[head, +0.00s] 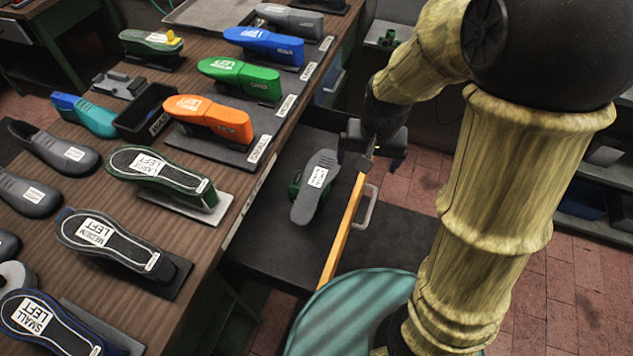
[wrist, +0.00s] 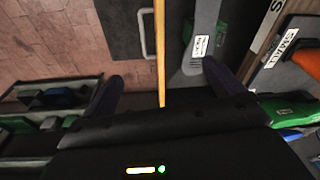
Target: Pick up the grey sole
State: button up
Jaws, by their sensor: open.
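The grey sole (head: 316,187) has a white label and rests on a green block (head: 295,186) above a dark low surface. In the wrist view the grey sole (wrist: 204,20) lies ahead of my gripper, near the right finger. My gripper (head: 370,160) is open and to the right of the sole in the head view, apart from it. In the wrist view both fingers of my gripper (wrist: 163,88) are spread, with an orange-yellow bar (wrist: 161,45) showing between them. I cannot tell whether the bar touches the gripper.
The orange-yellow bar (head: 343,232) slants close to the sole's right side. A metal handle (head: 370,207) is on the dark surface (head: 385,245). A wooden bench (head: 225,218) at left holds several shoe lasts and labelled soles. A teal round top (head: 350,310) is in front.

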jog(key=m+g, duration=0.2)
send_over(310, 192)
notch_tip(310, 192, down, 4)
jog(key=shift+w+d, duration=0.2)
jog(key=shift+d, duration=0.3)
jog(key=shift+f, duration=0.1)
notch_tip(310, 192, down, 12)
jog(key=shift+f+p, duration=0.1)
jog(key=shift+p, duration=0.3)
jog(key=f, duration=0.2)
jog(key=a+f+p, duration=0.1)
jog(key=f, duration=0.1)
jog(key=shift+s, duration=0.2)
jog(key=shift+f, duration=0.6)
